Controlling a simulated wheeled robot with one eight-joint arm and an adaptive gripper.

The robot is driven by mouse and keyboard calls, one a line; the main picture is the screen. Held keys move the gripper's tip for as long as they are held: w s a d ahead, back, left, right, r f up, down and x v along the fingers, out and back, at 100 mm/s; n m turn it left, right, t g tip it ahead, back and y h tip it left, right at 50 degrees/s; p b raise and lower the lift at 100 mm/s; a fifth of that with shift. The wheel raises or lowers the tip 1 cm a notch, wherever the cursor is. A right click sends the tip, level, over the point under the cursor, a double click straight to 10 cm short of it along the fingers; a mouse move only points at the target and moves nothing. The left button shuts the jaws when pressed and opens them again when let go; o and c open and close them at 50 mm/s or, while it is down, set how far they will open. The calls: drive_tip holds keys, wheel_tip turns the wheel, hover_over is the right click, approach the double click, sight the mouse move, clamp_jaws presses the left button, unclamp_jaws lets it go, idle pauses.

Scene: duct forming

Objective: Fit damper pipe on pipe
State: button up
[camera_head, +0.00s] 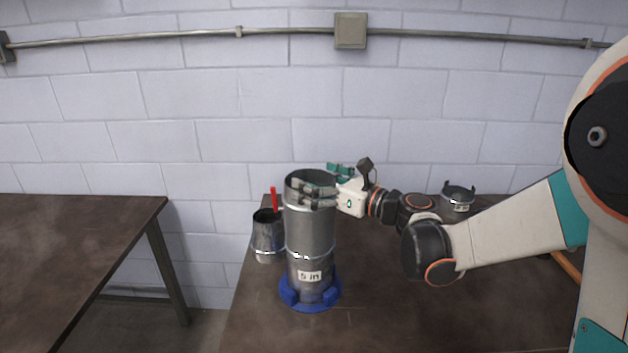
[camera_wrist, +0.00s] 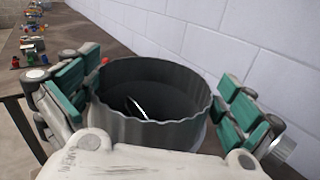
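A tall grey metal pipe stack (camera_head: 310,230) stands upright in a blue base (camera_head: 310,296) on the table. Its lower part carries a "5 in" label, and a seam shows below the middle. I cannot tell for sure whether the upper section is the damper pipe. My gripper (camera_head: 318,190) is at the stack's top, fingers on either side of it. In the wrist view the wavy open rim (camera_wrist: 150,132) lies between the green-padded fingers (camera_wrist: 155,95). A narrow gap shows at the right finger; contact at the left is unclear. A bright curve shows inside.
A smaller tapered metal piece (camera_head: 267,240) with a red upright part (camera_head: 273,199) stands behind left. Another short labelled metal piece (camera_head: 458,198) stands at the back right, beyond my arm. A second table (camera_head: 70,235) is at left, across a gap. A wall closes the back.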

drive_tip(key=v, duration=1.2)
